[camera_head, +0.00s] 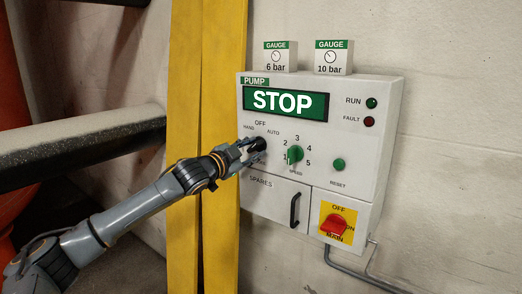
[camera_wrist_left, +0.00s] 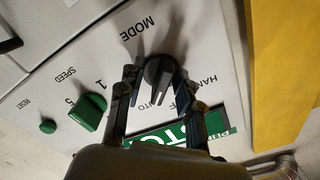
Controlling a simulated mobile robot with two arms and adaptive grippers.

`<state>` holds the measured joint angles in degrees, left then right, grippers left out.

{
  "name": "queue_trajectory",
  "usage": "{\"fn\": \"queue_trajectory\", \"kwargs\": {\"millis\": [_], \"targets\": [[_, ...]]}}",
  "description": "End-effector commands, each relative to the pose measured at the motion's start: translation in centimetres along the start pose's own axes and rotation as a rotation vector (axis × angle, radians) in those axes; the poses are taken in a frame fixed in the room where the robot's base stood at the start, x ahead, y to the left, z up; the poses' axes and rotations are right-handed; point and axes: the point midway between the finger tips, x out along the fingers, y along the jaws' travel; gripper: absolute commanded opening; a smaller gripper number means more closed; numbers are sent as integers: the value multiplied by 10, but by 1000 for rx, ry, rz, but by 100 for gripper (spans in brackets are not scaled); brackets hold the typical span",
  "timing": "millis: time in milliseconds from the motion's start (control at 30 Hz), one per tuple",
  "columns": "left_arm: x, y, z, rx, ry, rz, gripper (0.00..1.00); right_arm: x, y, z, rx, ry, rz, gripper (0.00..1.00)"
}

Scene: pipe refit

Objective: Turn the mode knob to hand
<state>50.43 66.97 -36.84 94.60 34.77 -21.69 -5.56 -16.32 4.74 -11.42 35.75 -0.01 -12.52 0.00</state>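The black mode knob (camera_head: 257,145) is on the pump panel's left, below the labels HAND, OFF and AUTO. In the left wrist view the knob (camera_wrist_left: 158,73) sits between my left gripper's two fingers (camera_wrist_left: 157,84). Its body points down in that view, but I cannot tell exactly which label it points at. My left gripper (camera_head: 250,152) reaches the panel from the left. Its fingers are apart, one on each side of the knob, with a slight gap seeming to show. The fingers partly hide the knob and the MODE label in the head view. My right gripper is not in view.
The display (camera_head: 284,101) reads STOP. The green speed knob (camera_head: 295,154) is close to the right of my gripper. Further right are the green reset button (camera_head: 338,165) and red main switch (camera_head: 334,224). The spares door handle (camera_head: 295,209) sticks out below. A yellow post (camera_head: 221,60) stands left.

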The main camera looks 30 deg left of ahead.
Motion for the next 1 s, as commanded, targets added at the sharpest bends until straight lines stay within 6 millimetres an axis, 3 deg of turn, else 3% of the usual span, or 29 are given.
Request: {"fn": "queue_trajectory", "kwargs": {"millis": [233, 400, 767, 1000], "targets": [[0, -1, 0, 0, 0, 0, 33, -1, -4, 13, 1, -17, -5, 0], [0, 0, 0, 0, 0, 0, 0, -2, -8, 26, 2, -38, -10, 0], [0, -1, 0, -25, -1, -1, 0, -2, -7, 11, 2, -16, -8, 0], [0, -1, 0, -142, -1, -1, 0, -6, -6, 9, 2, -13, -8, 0]]}}
